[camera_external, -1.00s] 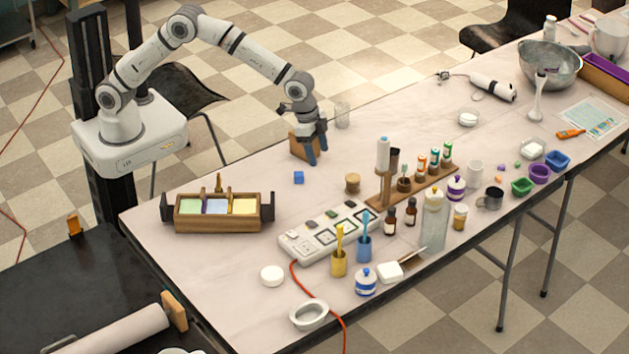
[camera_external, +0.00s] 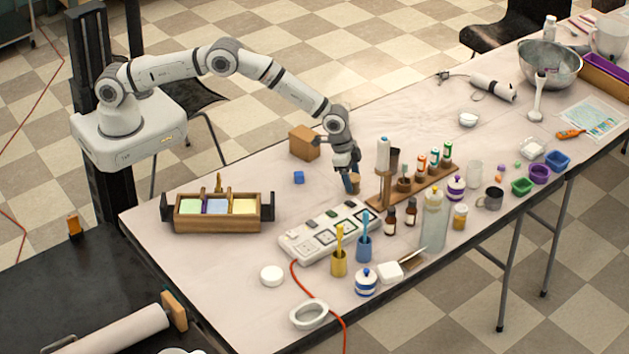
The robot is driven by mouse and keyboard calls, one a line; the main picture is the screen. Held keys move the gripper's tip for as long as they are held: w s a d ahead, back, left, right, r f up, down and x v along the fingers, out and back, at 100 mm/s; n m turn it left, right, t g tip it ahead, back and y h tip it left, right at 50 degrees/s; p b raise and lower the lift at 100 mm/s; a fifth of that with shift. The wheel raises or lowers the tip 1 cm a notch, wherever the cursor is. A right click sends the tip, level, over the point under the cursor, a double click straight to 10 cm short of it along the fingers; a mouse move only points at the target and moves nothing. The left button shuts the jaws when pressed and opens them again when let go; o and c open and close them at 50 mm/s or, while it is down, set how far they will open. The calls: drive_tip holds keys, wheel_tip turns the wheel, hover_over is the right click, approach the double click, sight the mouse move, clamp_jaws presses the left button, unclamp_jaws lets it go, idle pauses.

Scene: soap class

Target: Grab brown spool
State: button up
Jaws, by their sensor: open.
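The brown spool (camera_external: 356,184) stands on the table near its middle, just left of the wooden bottle rack. My gripper (camera_external: 352,184) points down at the spool, with its fingers low around or beside it. The gripper is open. I cannot tell from this view whether the fingers touch the spool.
The wooden rack (camera_external: 422,190) with several bottles stands close on the right. A white power strip (camera_external: 325,236) lies in front. Table between block and tray is clear.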

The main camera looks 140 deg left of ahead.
drive_tip(key=shift+x, duration=0.85)
drive_tip(key=c, duration=0.9)
